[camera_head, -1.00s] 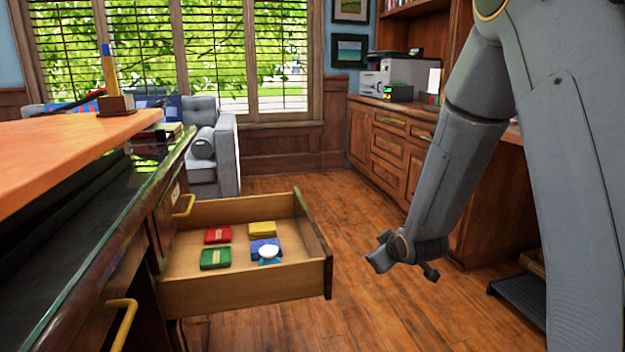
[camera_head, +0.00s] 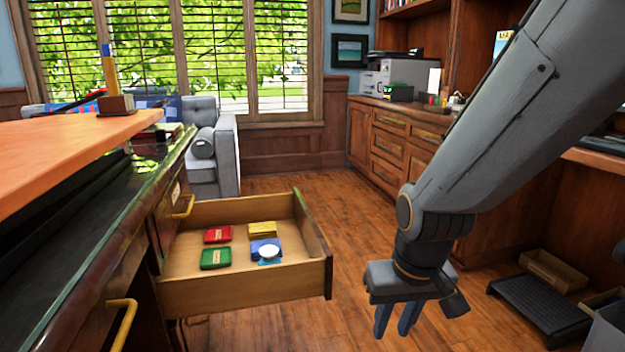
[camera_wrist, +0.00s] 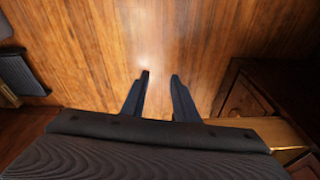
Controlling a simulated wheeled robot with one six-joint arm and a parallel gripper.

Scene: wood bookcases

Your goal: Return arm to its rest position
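My gripper (camera_head: 398,318) hangs pointing down over the wood floor, to the right of the open drawer. Its two fingers are apart with nothing between them. In the wrist view my gripper (camera_wrist: 160,82) shows both fingers spread above bare floor. My arm comes in from the upper right of the head view.
The open drawer (camera_head: 240,292) holds a red box (camera_head: 217,235), a green box (camera_head: 215,258), a yellow box (camera_head: 262,229) and a blue box with a white round thing (camera_head: 269,252) on it. A black step (camera_head: 540,308) stands at right. The middle floor is clear.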

